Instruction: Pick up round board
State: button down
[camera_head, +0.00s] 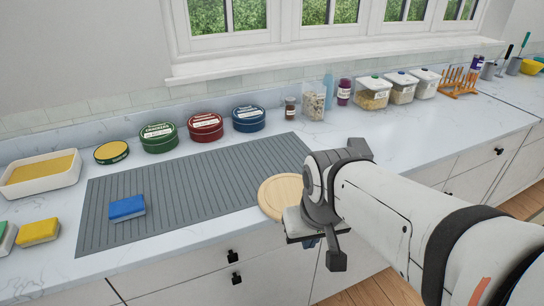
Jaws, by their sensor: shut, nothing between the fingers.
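The round board (280,193) is a pale wooden disc at the front right corner of the grey ribbed mat, near the counter's front edge. My arm comes in from the right, and its end covers the board's right and lower parts. My gripper (306,240) is at the board's lower right, by the counter's front edge. It is shut with nothing in it. Its fingers are mostly hidden behind the wrist, and I cannot tell whether they touch the board.
The grey mat (200,190) carries a blue box (127,208). Green, red and blue round tins (205,127) stand behind it. Jars and clear containers (374,93) line the back wall. A white tray (40,175) and a yellow box (38,231) are at left. Counter right of the mat is bare.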

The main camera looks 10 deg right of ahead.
aim_at(278, 192)
jog(key=z, duration=0.05)
jog(key=i, duration=0.5)
jog(key=z, duration=0.05)
jog(key=k, duration=0.55)
jog(key=z, duration=2.8)
jog(key=k, duration=1.35)
jog(key=u, duration=0.45)
